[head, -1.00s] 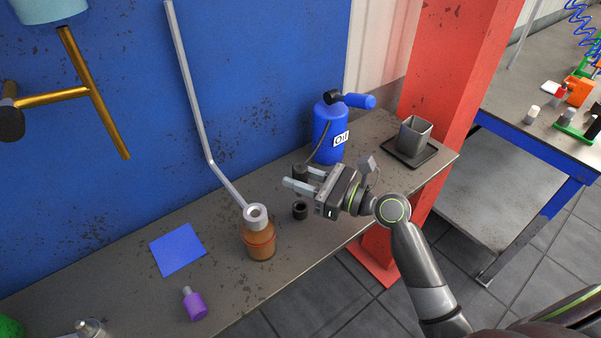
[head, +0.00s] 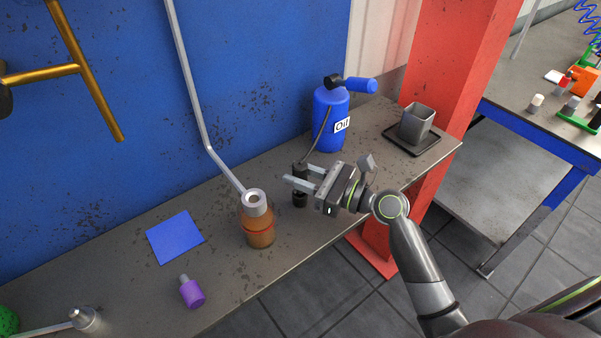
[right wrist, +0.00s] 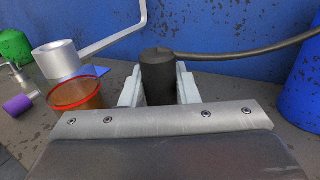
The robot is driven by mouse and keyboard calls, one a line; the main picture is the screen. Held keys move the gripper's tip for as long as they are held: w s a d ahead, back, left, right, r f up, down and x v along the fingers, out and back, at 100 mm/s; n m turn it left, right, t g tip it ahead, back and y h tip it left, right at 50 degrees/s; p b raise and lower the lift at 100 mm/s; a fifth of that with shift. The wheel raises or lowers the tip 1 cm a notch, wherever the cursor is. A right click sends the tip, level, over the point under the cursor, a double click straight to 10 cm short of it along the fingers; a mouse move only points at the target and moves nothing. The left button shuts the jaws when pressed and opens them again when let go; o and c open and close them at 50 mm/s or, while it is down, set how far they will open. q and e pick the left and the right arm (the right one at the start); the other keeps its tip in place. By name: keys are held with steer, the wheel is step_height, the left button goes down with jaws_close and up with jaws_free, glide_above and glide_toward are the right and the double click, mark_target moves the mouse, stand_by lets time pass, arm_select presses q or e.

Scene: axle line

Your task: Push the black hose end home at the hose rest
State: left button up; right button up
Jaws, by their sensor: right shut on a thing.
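My right gripper (head: 302,174) reaches in from the right over the bench and is shut on the black hose end (head: 300,169). In the right wrist view the hose end (right wrist: 158,75) stands upright between the pale fingers, with the dark hose leading off to the right. The hose rest (head: 300,200), a small black cup on the bench, is directly below the gripper. Its opening is covered, and the hose end looks in line with it; I cannot tell how deep it sits. My left gripper is not in view.
The blue oil can (head: 330,118) stands behind the gripper. An amber bottle (head: 258,229) under a grey metal ring (head: 255,202) is close on the left. A grey cup on a black tray (head: 412,142) is at the right. A blue sheet (head: 174,238) and purple bottle (head: 191,293) lie further left.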

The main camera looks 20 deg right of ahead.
steer(key=shift+f+b, duration=0.8)
steer(key=shift+f, duration=0.65)
steer(key=shift+f, duration=0.1)
steer(key=o, duration=1.1)
steer(key=shift+b+v, duration=2.55)
steer(key=shift+v, duration=6.1)
steer(key=shift+s, duration=0.1)
